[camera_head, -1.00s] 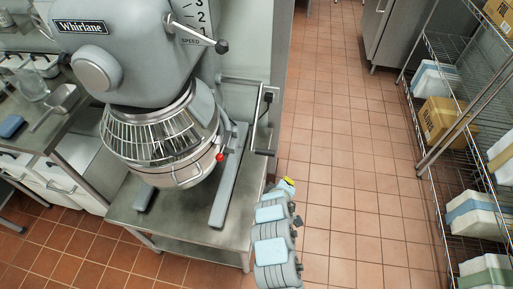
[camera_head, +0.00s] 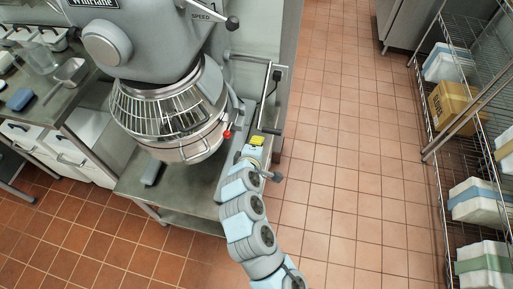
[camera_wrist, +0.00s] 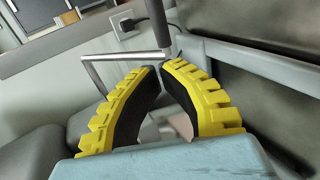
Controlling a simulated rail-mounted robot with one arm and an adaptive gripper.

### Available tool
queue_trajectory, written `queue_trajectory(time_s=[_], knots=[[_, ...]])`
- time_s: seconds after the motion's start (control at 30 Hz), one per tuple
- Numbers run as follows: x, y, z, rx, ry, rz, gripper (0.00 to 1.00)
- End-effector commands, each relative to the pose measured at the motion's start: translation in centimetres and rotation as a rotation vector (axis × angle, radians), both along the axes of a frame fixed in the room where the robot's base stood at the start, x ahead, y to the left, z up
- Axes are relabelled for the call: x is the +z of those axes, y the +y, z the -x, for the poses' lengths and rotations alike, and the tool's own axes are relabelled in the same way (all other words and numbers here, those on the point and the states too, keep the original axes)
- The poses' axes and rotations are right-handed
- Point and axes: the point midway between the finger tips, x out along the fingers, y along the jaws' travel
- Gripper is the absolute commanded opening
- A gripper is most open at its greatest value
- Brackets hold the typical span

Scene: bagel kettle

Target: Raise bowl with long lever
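The mixer bowl (camera_head: 185,152) is a silver bowl under a wire guard on the grey mixer, with a red knob (camera_head: 227,134) on its right side. The long lever (camera_head: 266,98) is a bent thin metal rod right of the bowl, ending in a dark grip (camera_head: 271,131). In the wrist view the lever's rod (camera_wrist: 115,57) and dark grip (camera_wrist: 157,22) show just beyond my fingertips. My gripper (camera_head: 257,141) has yellow fingers with black pads. In the wrist view its tips (camera_wrist: 163,67) are close together with a narrow gap. I see nothing held between them.
A wall outlet with a plug (camera_wrist: 125,25) is behind the lever. A side table (camera_head: 62,90) with dishes stands at left. A wire shelf (camera_head: 440,150) with boxes stands at right. The tiled floor (camera_head: 340,150) between is clear.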

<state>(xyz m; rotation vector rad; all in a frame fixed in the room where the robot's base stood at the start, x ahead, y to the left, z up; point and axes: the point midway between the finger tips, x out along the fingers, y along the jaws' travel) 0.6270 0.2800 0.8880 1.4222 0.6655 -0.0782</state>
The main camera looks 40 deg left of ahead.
Motion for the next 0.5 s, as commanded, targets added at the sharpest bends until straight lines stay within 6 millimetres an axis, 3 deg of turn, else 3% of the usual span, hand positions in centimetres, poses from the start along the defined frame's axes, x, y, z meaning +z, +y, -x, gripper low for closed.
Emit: queue_trajectory(time_s=[0.5], knots=[[-2.9, 1.9, -4.8, -0.003, 0.003, 0.0, 0.0]])
